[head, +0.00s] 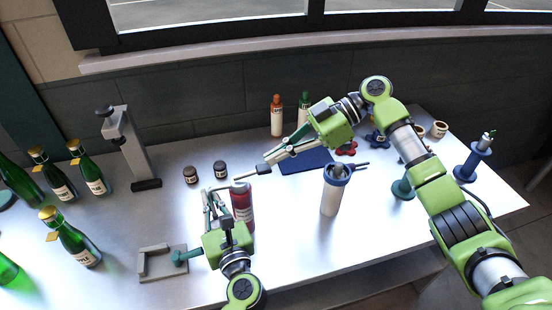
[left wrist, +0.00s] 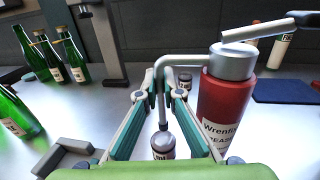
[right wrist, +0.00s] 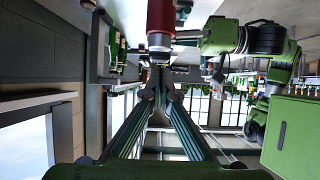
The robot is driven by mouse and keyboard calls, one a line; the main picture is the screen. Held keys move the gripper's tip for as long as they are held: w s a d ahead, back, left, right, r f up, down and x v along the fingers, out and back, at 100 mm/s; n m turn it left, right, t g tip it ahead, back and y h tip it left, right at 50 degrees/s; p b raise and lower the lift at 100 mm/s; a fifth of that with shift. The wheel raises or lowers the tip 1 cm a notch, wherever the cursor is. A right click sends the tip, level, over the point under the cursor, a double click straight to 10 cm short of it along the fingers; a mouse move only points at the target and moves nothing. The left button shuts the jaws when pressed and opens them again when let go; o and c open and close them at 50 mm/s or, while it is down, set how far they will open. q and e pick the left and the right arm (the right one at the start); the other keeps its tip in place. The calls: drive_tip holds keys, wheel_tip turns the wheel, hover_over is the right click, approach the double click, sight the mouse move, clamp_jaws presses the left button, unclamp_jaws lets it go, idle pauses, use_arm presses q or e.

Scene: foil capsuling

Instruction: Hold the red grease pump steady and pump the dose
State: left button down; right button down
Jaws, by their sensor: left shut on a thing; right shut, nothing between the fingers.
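The red grease pump (head: 243,207) stands upright on the table, with a grey metal head, a thin bent spout and a lever; its red body (left wrist: 224,108) fills the right of the left wrist view. My left gripper (head: 208,192) is shut on the pump's spout (left wrist: 188,60), left of the body. The pump's lever (head: 252,173) reaches out to the right. My right gripper (head: 268,159) is shut and empty, its tips close to the lever's outer end; whether they touch it I cannot tell. In the right wrist view the pump (right wrist: 160,18) appears upside down beyond the fingertips.
Two small dark-lidded jars (head: 190,175) stand behind my left gripper. A dark blue mat (head: 305,162) and a white cylinder with a blue top (head: 332,195) lie to the right. Green bottles (head: 75,240), a grey stand (head: 125,145) and a grey bracket (head: 160,263) are left.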

drive_tip(key=w+d+r, duration=0.1)
drive_tip(key=d+r, duration=0.6)
drive_tip(key=r, duration=0.2)
drive_tip(key=shift+d+r, duration=0.15)
drive_tip(key=shift+r, duration=0.1)
idle(0.9)
use_arm(q)
drive_tip(key=c, duration=2.1)
unclamp_jaws()
drive_tip(key=shift+c, duration=0.2)
drive_tip(key=shift+s, duration=0.1)
drive_tip(key=v, duration=1.1)
drive_tip(key=shift+s+d, duration=0.2)
drive_tip(key=shift+s, duration=0.15)
